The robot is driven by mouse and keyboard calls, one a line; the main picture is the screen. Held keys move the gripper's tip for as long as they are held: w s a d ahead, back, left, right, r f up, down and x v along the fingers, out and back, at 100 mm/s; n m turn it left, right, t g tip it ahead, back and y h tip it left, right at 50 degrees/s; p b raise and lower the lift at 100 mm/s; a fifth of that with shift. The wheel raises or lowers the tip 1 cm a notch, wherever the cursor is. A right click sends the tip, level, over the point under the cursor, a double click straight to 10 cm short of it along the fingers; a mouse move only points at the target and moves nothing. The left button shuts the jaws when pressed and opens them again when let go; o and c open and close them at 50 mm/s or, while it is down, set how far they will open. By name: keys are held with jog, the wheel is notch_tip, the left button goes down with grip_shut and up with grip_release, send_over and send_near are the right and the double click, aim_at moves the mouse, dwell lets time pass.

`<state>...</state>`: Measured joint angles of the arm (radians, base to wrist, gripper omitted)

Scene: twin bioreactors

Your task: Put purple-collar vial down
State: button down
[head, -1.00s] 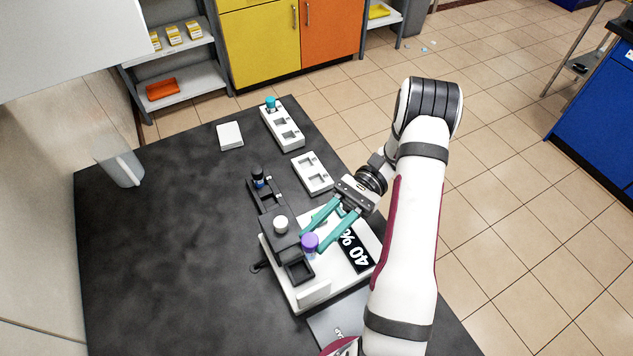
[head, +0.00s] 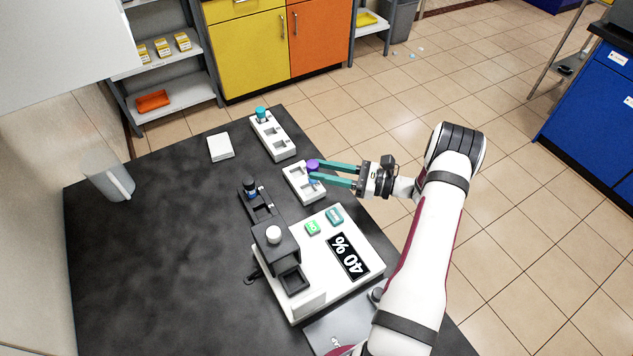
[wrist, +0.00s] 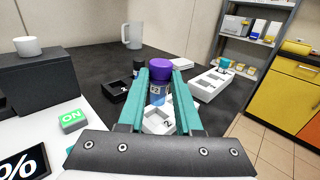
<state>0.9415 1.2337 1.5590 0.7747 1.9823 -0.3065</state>
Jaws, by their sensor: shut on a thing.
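The purple-collar vial (head: 313,166) has a purple top and a blue lower body, and it also shows upright in the wrist view (wrist: 159,82). My gripper (head: 318,172) is shut on it, with a teal finger on each side. The vial is at a small white two-slot rack (head: 300,188), over or at its far slot. In the wrist view the near slot of this rack (wrist: 160,122) shows below the vial. I cannot tell whether the vial's base touches the rack.
A longer white rack (head: 273,137) holds a teal-capped vial (head: 261,113). A black rack (head: 262,207) holds a dark-capped vial (head: 250,187). The white device (head: 320,285) shows 40 %. A white block (head: 220,147) and a clear jug (head: 108,180) stand on the dark table.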

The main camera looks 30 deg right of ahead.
jog(key=f, duration=0.1)
jog(key=w+f, duration=0.1)
jog(key=f, duration=0.1)
jog(key=a+f, duration=0.1)
jog(key=f, duration=0.1)
jog(key=shift+w, duration=0.15)
jog(key=c, duration=0.6)
grip_release()
